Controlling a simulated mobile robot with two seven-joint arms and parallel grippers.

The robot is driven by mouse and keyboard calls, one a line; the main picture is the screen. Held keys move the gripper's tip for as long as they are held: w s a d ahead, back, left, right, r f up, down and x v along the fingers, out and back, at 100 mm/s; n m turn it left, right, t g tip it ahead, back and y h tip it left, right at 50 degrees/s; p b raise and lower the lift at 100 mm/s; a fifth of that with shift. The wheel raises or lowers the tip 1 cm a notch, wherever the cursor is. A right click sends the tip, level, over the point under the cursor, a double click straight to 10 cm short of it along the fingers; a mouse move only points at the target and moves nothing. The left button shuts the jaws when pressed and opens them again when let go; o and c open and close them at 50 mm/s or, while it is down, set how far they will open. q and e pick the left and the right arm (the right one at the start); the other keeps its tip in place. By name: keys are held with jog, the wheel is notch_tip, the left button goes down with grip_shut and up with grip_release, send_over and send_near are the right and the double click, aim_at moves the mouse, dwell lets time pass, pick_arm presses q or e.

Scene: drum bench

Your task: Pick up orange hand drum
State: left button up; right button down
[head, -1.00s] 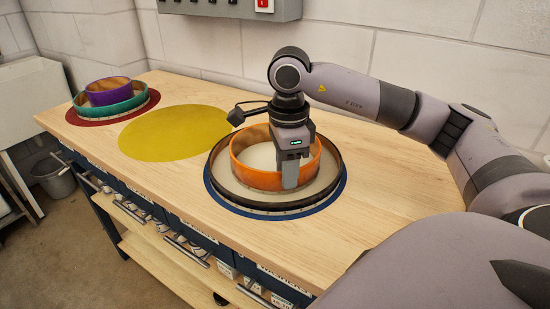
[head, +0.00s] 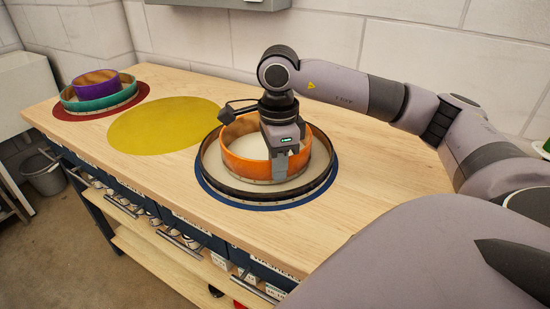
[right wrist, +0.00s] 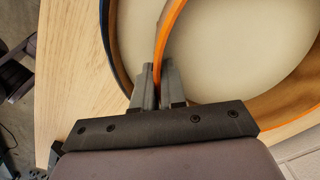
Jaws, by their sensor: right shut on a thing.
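The orange hand drum (head: 243,160) is a shallow ring inside a larger black-rimmed drum (head: 213,181) on the bench. My right gripper (head: 282,176) points down from above and is shut on the near right part of the orange rim. In the right wrist view the orange rim (right wrist: 166,38) runs between the two fingers (right wrist: 157,88). I cannot tell whether the orange drum is clear of the larger drum's pale head. My left gripper does not show.
The larger drum stands on a blue disc (head: 262,206). A bare yellow disc (head: 165,125) lies to its left. Farther left, a purple drum (head: 97,84) sits in a teal drum (head: 100,103) on a red disc (head: 142,93). The wall is close behind the bench (head: 375,180).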

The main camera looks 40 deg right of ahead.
notch_tip(320, 180, up, 8)
jog(key=shift+f+p, duration=0.1)
jog(key=shift+p, duration=0.35)
notch_tip(320, 180, up, 12)
jog(key=p, duration=0.6)
